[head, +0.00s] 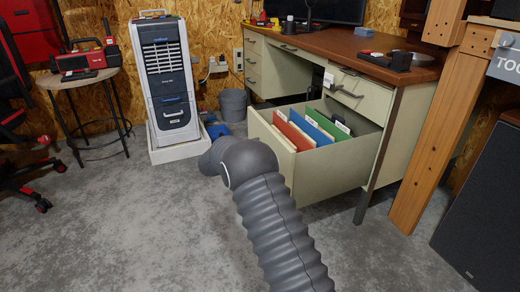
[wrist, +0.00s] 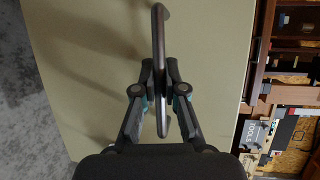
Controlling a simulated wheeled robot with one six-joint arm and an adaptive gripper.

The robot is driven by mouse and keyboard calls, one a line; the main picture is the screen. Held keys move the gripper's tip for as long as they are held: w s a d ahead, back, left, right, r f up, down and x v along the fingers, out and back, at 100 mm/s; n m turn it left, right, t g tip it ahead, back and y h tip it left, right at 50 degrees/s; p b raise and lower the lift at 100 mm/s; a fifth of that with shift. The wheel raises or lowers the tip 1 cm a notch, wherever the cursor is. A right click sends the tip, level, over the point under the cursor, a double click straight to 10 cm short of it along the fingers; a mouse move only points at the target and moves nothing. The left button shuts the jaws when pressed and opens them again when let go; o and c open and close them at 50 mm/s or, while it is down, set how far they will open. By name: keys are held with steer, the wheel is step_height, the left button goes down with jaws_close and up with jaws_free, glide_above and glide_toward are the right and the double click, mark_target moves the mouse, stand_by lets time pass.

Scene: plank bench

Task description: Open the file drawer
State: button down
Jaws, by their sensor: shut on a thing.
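The file drawer (head: 318,168) of the cream metal desk (head: 378,90) stands well out from the desk body. Red, blue and green folders (head: 316,127) with white tabs stand upright inside it. In the wrist view the drawer's plain front (wrist: 85,60) fills most of the picture, with a dark bar handle (wrist: 160,60) running down the middle. My gripper (wrist: 160,80) is shut on this handle, one finger on each side. In the head view my arm hides the gripper, the handle and part of the drawer front.
A grey bin (head: 233,105) stands left of the desk, near a white and grey air cooler (head: 168,75). A round stool (head: 80,78) holds a red tool. A wooden post (head: 425,150) and a black speaker-like box (head: 485,210) stand at the right. The concrete floor before the drawer is clear.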

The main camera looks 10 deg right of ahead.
steer(key=shift+a, duration=0.1)
steer(key=c, duration=1.2)
jaws_free()
steer(key=v, duration=1.2)
